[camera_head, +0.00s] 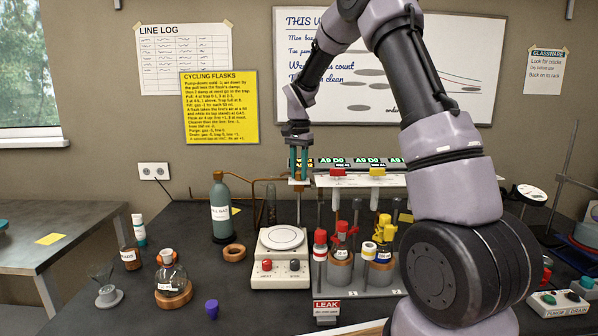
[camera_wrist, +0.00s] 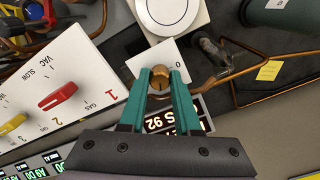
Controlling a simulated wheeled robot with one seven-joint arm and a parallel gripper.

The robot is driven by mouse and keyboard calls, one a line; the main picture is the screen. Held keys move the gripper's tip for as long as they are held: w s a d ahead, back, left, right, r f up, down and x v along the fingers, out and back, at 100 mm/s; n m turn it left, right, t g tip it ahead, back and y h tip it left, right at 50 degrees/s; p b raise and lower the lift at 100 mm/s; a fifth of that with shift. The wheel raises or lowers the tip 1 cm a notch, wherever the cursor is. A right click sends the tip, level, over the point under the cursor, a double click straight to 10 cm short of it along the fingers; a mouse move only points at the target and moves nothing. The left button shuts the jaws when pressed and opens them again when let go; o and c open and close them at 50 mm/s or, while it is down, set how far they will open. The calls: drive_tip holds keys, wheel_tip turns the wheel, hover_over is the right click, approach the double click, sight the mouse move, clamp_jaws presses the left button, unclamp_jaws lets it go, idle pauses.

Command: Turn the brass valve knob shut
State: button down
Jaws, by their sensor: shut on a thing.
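The brass valve knob (camera_wrist: 161,82) shows in the wrist view, held between the two teal fingertips of my gripper (camera_wrist: 160,84). A small white plate (camera_wrist: 172,62) with a "0" mark lies beside the knob. In the head view my gripper (camera_head: 298,168) points down at the left end of the white valve panel. The knob is mostly hidden by the fingers there. I cannot read from these frames how far the knob is turned.
The valve panel carries a red handle (camera_wrist: 63,96) and a yellow handle (camera_wrist: 12,123) close by. A copper tube (camera_wrist: 250,71) runs beside the knob. A scale (camera_head: 281,240), green bottle (camera_head: 220,205) and capped flasks stand below and around. Bench space at front left is partly clear.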

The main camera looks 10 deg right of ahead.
drive_tip(key=n, duration=1)
drive_tip(key=shift+n, duration=0.4)
drive_tip(key=n, duration=1.1)
drive_tip(key=shift+d, duration=0.1)
drive_tip(key=shift+n, duration=0.3)
drive_tip(key=c, duration=0.6)
unclamp_jaws()
